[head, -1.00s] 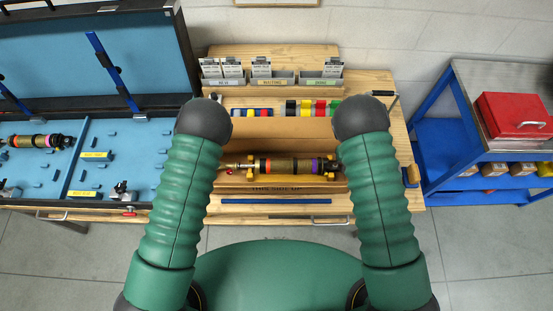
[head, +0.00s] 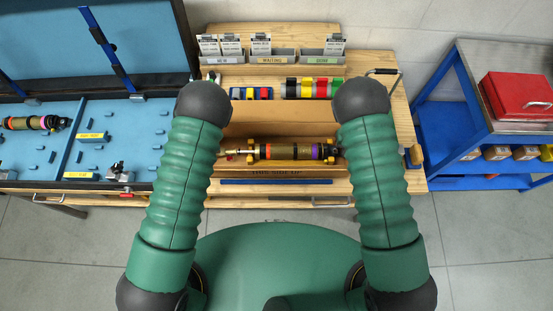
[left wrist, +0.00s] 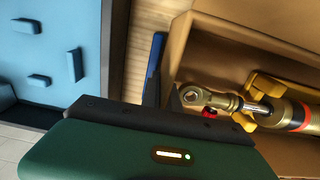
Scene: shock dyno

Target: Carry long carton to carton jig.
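The long carton (head: 289,128) is an open brown box on the wooden bench, between my two arms in the head view. A shock absorber with orange and purple bands (head: 292,152) lies in it on yellow supports. In the left wrist view the carton's end wall (left wrist: 178,62) is close to my left gripper (left wrist: 158,105). A dark finger-like part stands just outside that wall; whether it touches is unclear. My forearms hide both grippers' fingers in the head view, with the right gripper by the carton's right end. I cannot pick out the carton jig.
A blue bar (head: 276,181) lies on the bench in front of the carton. Coloured rolls (head: 313,87) and card bins (head: 270,57) stand behind it. A blue foam-lined case (head: 110,150) is at left. A blue cart (head: 455,150) with a red toolbox (head: 520,100) is at right.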

